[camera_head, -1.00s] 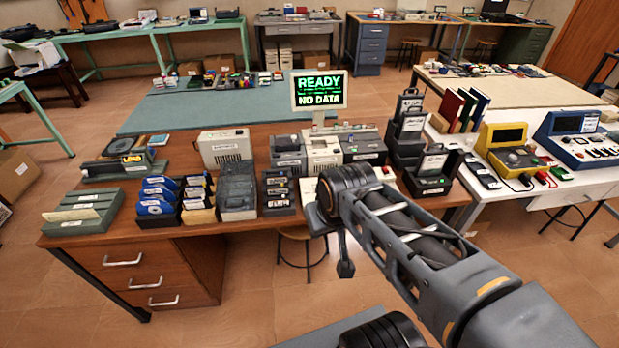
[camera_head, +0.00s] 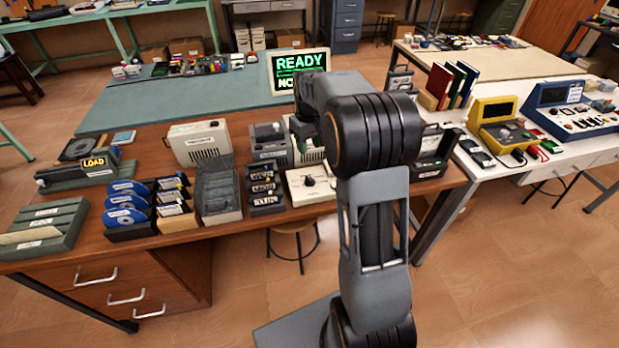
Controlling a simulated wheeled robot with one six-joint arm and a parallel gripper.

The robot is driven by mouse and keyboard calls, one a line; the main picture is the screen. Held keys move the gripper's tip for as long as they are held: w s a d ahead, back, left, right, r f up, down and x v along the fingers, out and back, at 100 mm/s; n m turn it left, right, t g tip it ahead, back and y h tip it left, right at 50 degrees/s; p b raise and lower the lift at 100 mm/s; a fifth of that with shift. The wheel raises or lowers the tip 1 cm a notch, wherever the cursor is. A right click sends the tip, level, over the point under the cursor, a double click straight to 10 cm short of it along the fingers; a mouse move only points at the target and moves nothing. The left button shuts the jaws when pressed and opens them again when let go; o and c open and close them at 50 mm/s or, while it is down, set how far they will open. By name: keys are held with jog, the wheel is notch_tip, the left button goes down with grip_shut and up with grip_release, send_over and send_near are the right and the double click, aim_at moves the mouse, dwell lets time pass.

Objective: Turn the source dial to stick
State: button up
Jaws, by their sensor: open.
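A white box with a small dark dial (camera_head: 308,181), which looks like the source dial, sits near the table's front edge, just left of my arm. The lettering around the dial is too small to read, so I cannot tell which source it points to. My gripper (camera_head: 304,143) hangs down beyond and above the white box, beside my arm's large dark joint, apart from the dial. It is open and small in view, and holds nothing that I can see. The monitor (camera_head: 298,66) behind shows READY in green; its lower line is partly hidden by my arm.
A black rack of labelled pieces (camera_head: 263,190) stands close left of the white box. Disc holders (camera_head: 127,207) and a grey box (camera_head: 217,190) are further left. A black stand (camera_head: 434,150) is at right. My arm hides the table's middle right.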

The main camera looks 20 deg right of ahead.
aim_at(310, 177)
jog(key=f, duration=1.4)
jog(key=shift+w+d+p, duration=0.2)
jog(key=shift+p, duration=0.1)
grip_shut()
